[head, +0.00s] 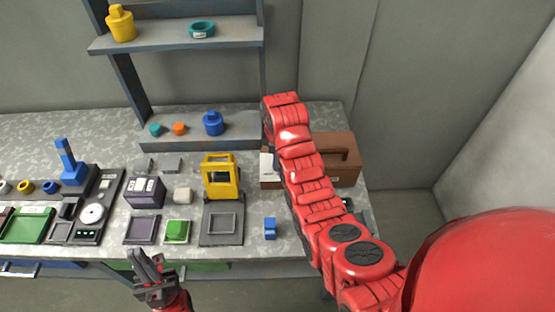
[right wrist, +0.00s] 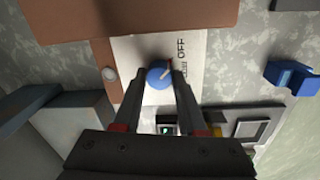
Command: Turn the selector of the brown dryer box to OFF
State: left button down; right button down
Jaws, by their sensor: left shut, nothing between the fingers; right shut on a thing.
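The brown dryer box (head: 345,150) stands at the back right of the bench, partly hidden by my right arm. In the right wrist view its brown body (right wrist: 150,18) carries a white panel (right wrist: 130,50) with a round blue selector (right wrist: 155,78). The selector's pale pointer line aims up and right, near a red mark; "OFF" is printed close by, with smaller lettering too unclear to read. My right gripper (right wrist: 158,82) is shut on the selector, one finger each side; the arm hides it in the head view. My left gripper (head: 152,268) is shut and empty in front of the bench.
A small blue block (head: 270,228) and a yellow frame-like device (head: 221,177) are left of my right arm. A grey shelf (head: 185,40) rises behind. Several trays and devices crowd the bench's left side.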

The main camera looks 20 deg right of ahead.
jog(key=shift+f, duration=0.1)
jog(key=shift+c, duration=2.3)
grip_release()
notch_tip(320, 180, up, 17)
jog(key=p, duration=1.8)
jog(key=shift+s+a+r+p, duration=0.2)
jog(key=shift+s+p, duration=0.1)
jog(key=shift+s, duration=0.1)
